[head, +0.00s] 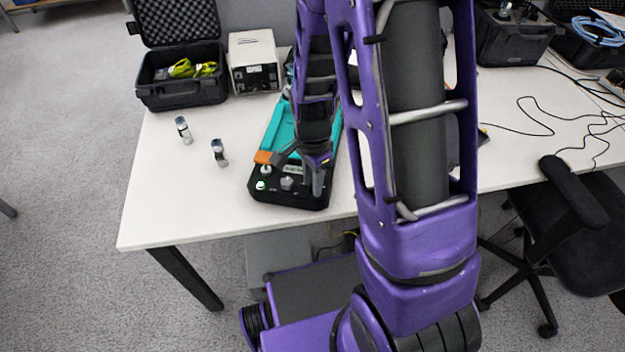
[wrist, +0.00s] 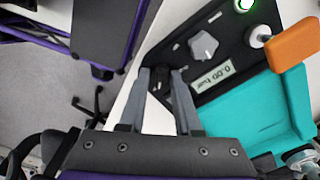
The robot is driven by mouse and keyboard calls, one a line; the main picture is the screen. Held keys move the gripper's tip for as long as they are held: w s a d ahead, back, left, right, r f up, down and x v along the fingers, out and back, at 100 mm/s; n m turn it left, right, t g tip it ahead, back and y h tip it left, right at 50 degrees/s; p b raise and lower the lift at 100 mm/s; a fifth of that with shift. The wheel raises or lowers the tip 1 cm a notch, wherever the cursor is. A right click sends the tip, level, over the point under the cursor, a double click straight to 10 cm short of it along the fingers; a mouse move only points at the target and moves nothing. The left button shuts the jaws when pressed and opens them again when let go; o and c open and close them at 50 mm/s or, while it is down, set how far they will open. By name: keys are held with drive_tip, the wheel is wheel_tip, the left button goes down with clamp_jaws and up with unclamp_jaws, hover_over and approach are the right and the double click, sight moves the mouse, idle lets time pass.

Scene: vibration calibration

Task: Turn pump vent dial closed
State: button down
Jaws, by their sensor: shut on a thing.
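The pump (head: 275,127) is a teal unit with a black front panel, lying on the white table. In the wrist view its panel (wrist: 224,30) carries a grey knob (wrist: 204,46), a display (wrist: 212,76) that reads 0.00 bar, and a lit green button (wrist: 243,5). My gripper (wrist: 161,78) reaches down to the panel's corner beside the grey knob. Its fingers are closed on a small dark dial (wrist: 160,87), which I take as the vent dial; its pointer direction is hard to make out. In the head view my gripper (head: 318,186) partly hides that corner.
An orange lever handle (head: 262,157) stands at the panel's left. Behind are an open black case (head: 180,92) and a white instrument (head: 253,62). A chair (head: 580,215) is at right.

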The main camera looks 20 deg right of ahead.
drive_tip(key=n, duration=0.4)
drive_tip(key=shift+n, duration=0.4)
drive_tip(key=n+b, duration=0.1)
drive_tip(key=n, duration=0.3)
drive_tip(key=shift+n, duration=0.3)
drive_tip(key=n, duration=0.4)
drive_tip(key=shift+n+p, duration=0.45)
drive_tip(key=shift+n, duration=1.65)
drive_tip(key=c, duration=0.6)
unclamp_jaws()
drive_tip(key=shift+r, duration=0.15)
